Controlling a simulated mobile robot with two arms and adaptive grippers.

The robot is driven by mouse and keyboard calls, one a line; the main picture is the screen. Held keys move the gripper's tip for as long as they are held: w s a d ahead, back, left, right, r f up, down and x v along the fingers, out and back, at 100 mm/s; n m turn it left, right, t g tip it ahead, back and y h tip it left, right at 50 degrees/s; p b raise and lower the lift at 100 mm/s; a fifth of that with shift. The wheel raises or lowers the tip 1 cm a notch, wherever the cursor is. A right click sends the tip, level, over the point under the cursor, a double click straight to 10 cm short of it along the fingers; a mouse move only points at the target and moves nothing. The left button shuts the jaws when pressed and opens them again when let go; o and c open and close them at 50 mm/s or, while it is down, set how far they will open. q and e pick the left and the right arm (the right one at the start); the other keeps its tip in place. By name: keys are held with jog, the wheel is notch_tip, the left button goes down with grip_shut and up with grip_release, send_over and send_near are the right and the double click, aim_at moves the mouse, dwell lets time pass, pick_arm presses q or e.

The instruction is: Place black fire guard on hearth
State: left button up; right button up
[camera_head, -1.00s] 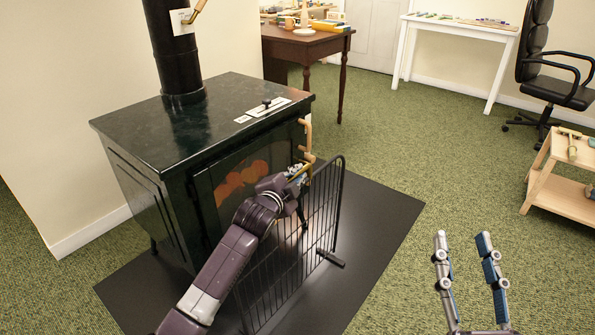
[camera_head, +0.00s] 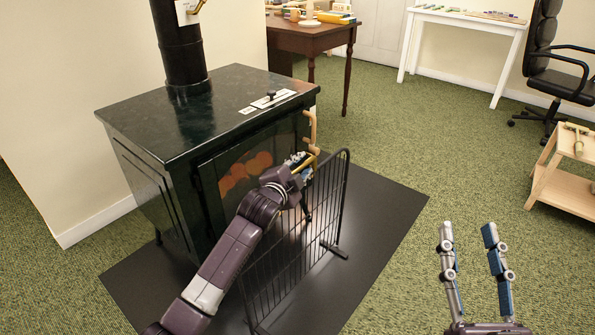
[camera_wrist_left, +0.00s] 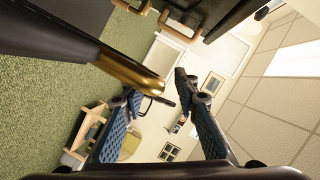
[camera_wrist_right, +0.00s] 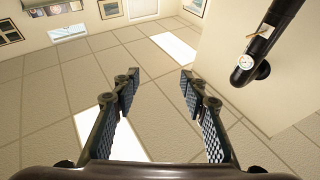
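The black fire guard (camera_head: 290,275), an upright panel of thin bars with feet, stands on the flat black hearth (camera_head: 385,225) in front of the stove's glass door. My left gripper (camera_head: 303,168) is at the guard's upper part, between it and the stove. In the left wrist view its fingers (camera_wrist_left: 157,84) are apart. A brass-coloured end of a dark bar (camera_wrist_left: 130,75) reaches toward the gap; I cannot tell if they touch. My arm hides part of the guard. My right gripper (camera_head: 466,232) is open and empty over the carpet; its spread fingers show in the right wrist view (camera_wrist_right: 159,82).
The dark green stove (camera_head: 210,115) with copper-coloured handles (camera_head: 311,130) stands behind the guard, its black flue (camera_head: 180,45) rising. A light wooden shelf unit (camera_head: 565,185) and a black office chair (camera_head: 555,70) are at the right. Green carpet (camera_head: 430,140) is clear between.

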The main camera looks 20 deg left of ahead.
pick_arm(q)
jog(key=p+v, duration=0.1)
jog(key=v, duration=0.4)
jog(key=shift+r+p, duration=0.1)
jog(key=shift+p, duration=0.3)
jog(key=s+d+f+n+g, duration=0.1)
jog(key=s+d+n, duration=0.1)
jog(key=s, duration=0.7)
jog(key=s+d+f+n+g+h+p, duration=0.1)
jog(key=s+d+f+n, duration=0.1)
jog(key=s, duration=0.7)
jog(key=s+d+f+n+g, duration=0.1)
jog(key=s+d+n, duration=0.3)
jog(key=s, duration=0.5)
jog(key=shift+d+f+n+h+p, duration=0.25)
jog(key=shift+f+n+h+p, duration=0.15)
jog(key=shift+n, duration=0.6)
pick_arm(e)
jog(key=s+d+f+g+h, duration=0.1)
jog(key=f+g, duration=0.3)
jog(key=f, duration=0.5)
jog(key=s+d+f+g+h, duration=0.1)
jog(key=d+f+g+h, duration=0.1)
jog(key=f+g, duration=0.3)
notch_tip(320, 180, down, 5)
jog(key=shift+s+r, duration=0.1)
jog(key=shift+s, duration=0.1)
jog(key=shift+r, duration=0.1)
